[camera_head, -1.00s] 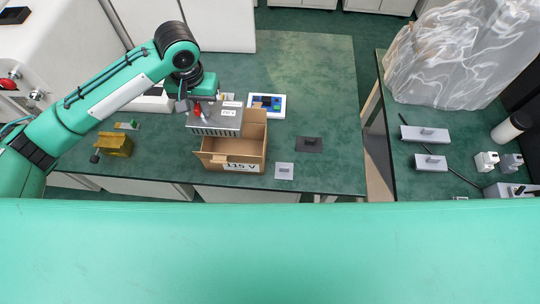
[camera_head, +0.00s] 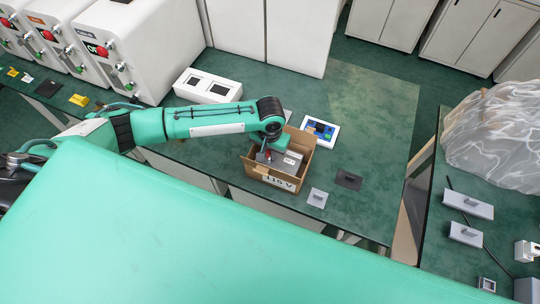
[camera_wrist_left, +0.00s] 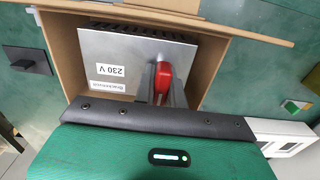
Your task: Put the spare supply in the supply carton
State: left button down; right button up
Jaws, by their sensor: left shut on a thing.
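The supply carton (camera_head: 249,172) is an open brown box on the green table, with a "115 V" label on its front. The spare supply is a grey metal box (camera_head: 272,163) with a vented edge. In the left wrist view the supply (camera_wrist_left: 120,52) carries a white "230 V" label, upside down. My left gripper (camera_head: 268,153) is over the carton, shut on the supply near a red part (camera_wrist_left: 163,82). The supply sits between the carton walls (camera_wrist_left: 60,45); whether it touches the bottom is hidden. My right gripper is out of view.
A screen panel (camera_head: 320,131) stands behind the carton. A light plate (camera_head: 317,198) and a dark plate (camera_head: 348,180) lie to its right. A white double-socket box (camera_head: 207,87) is behind my arm. Another table with grey parts (camera_head: 467,203) is at right.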

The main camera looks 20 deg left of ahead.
pick_arm(q)
notch_tip(320, 180, down, 4)
jog(key=shift+r+p, duration=0.1)
jog(key=shift+p, duration=0.25)
jog(key=c, duration=1.5)
grip_release()
jog(key=shift+o, duration=0.2)
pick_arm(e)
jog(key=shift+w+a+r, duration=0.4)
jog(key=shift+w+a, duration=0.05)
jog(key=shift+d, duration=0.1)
pick_arm(q)
notch_tip(320, 180, up, 11)
jog(key=b, duration=0.3)
jog(key=shift+r, duration=0.5)
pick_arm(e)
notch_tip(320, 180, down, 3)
